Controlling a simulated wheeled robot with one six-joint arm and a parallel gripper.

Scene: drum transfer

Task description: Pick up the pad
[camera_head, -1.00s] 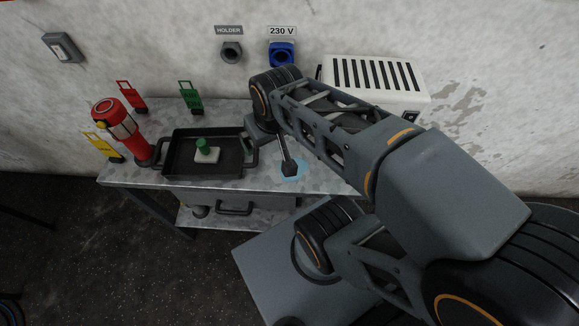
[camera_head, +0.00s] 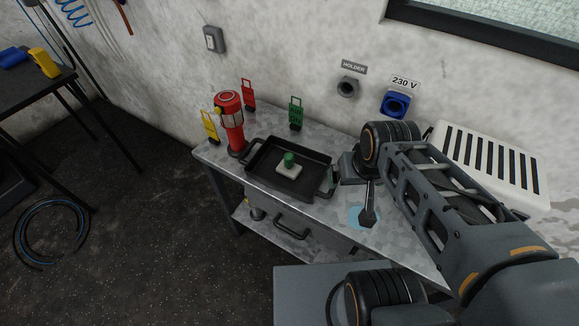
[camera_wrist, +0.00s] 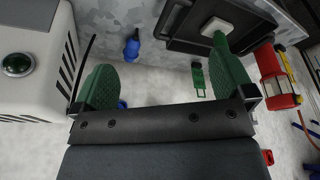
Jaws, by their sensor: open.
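The pad (camera_head: 288,168) is a small pale block with a green knob on top. It sits upright inside a black tray (camera_head: 262,178) on the metal workbench. In the wrist view the pad (camera_wrist: 212,27) shows at the upper right, close to the right fingertip in the picture, and is partly covered by it. My gripper (camera_wrist: 162,62) has two green ribbed fingers spread wide with nothing between them.
A red cylinder (camera_head: 230,125) stands left of the tray. Yellow (camera_head: 210,128), red (camera_head: 248,95) and green (camera_head: 296,114) tags stand around the back and left. A white vented box (camera_head: 490,165) is at the right.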

